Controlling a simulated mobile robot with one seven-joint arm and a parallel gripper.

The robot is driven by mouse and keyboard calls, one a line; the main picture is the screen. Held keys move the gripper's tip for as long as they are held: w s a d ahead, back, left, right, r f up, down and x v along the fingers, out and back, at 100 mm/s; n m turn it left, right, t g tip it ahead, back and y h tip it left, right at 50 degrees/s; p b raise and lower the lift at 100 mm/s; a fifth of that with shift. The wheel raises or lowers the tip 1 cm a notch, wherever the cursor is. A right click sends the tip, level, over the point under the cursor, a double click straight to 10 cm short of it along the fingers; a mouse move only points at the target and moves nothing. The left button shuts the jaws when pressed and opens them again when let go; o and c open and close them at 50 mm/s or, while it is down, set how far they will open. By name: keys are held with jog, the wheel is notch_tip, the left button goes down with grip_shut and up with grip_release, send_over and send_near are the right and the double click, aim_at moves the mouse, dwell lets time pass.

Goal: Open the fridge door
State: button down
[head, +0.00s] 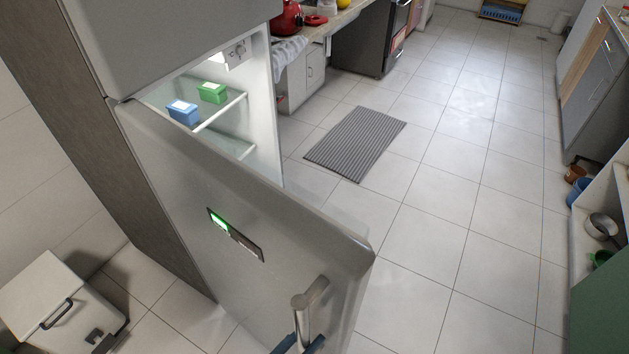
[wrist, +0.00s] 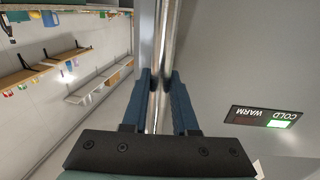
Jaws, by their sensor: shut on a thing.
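The fridge door (head: 230,200) stands ajar in the head view, swung out from the fridge body on the left. Its lit interior shows a shelf with a blue box (head: 183,112) and a green box (head: 212,92). The door's metal handle (head: 312,300) is at the lower right of the door. My gripper (head: 300,342) is at the bottom edge of the head view, at the handle. In the wrist view my gripper (wrist: 162,95) has its blue fingers shut on either side of the handle bar (wrist: 164,50). The door's temperature display (wrist: 263,117) is to the right.
A white bin (head: 45,300) stands on the floor at lower left, near the door. A grey striped mat (head: 355,142) lies on the tiled floor beyond the door. Open shelves (head: 598,205) stand at the right. The floor between is clear.

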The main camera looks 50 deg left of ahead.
jog(key=shift+s, duration=0.2)
jog(key=c, duration=0.7)
grip_release()
jog(key=s, duration=0.4)
jog(key=s+b, duration=0.1)
jog(key=s, duration=0.3)
jog(key=s+d+b, duration=0.1)
jog(key=s, duration=0.4)
jog(key=shift+d, duration=0.1)
